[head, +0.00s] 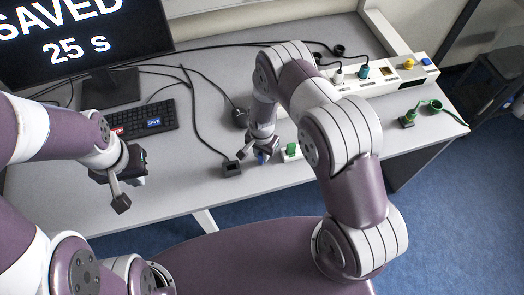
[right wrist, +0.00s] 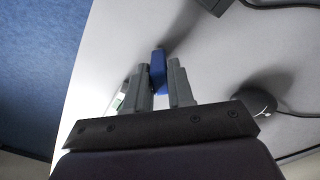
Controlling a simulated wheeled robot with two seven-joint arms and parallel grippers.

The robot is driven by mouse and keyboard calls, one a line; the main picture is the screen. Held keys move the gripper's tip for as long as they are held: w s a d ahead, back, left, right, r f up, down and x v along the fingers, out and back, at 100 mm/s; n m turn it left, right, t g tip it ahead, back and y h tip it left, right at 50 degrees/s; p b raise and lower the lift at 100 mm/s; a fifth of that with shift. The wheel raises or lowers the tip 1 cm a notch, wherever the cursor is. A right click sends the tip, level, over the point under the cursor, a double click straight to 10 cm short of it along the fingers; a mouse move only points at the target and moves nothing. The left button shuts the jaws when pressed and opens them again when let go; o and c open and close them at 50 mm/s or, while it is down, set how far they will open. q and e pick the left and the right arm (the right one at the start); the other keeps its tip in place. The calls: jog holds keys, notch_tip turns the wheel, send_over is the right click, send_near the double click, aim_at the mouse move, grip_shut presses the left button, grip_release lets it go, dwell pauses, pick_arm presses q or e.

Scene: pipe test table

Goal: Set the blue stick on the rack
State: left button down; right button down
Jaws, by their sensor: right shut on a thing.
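My right gripper (head: 260,156) is shut on the blue stick (head: 262,158), low over the front part of the grey table. In the right wrist view the blue stick (right wrist: 158,63) sits between the two grey fingers of the gripper (right wrist: 160,84) and sticks out past their tips. A small white block with a green piece (head: 291,151) stands just right of the gripper; it may be the rack, but it is partly hidden by my arm. My left gripper (head: 119,190) hangs at the table's front left; its finger gap is unclear.
A monitor (head: 80,35) and keyboard (head: 140,121) stand at the left, with cables across the table. A small black box (head: 232,169) lies left of my right gripper. A long white panel with plugs (head: 385,75) and a green coiled item (head: 408,117) are at the right.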

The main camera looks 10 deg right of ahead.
jog(key=shift+s+f, duration=0.1)
jog(key=c, duration=1)
grip_release()
jog(key=shift+r, duration=0.35)
notch_tip(320, 180, up, 10)
jog(key=b, duration=0.2)
jog(key=s+d+r+n, duration=0.2)
jog(key=s+r+n, duration=0.1)
jog(key=s+r, duration=0.1)
jog(key=s+d+r+n+t, duration=0.1)
jog(key=s+d+r+n, duration=0.1)
jog(key=s+r, duration=0.3)
jog(key=s+d+r+n, duration=0.1)
jog(key=s+r+n, duration=0.2)
jog(key=r, duration=0.4)
jog(key=shift+s+d+n, duration=0.2)
jog(key=shift+s, duration=0.25)
jog(key=shift+s+d+n, duration=0.2)
jog(key=shift+s, duration=0.25)
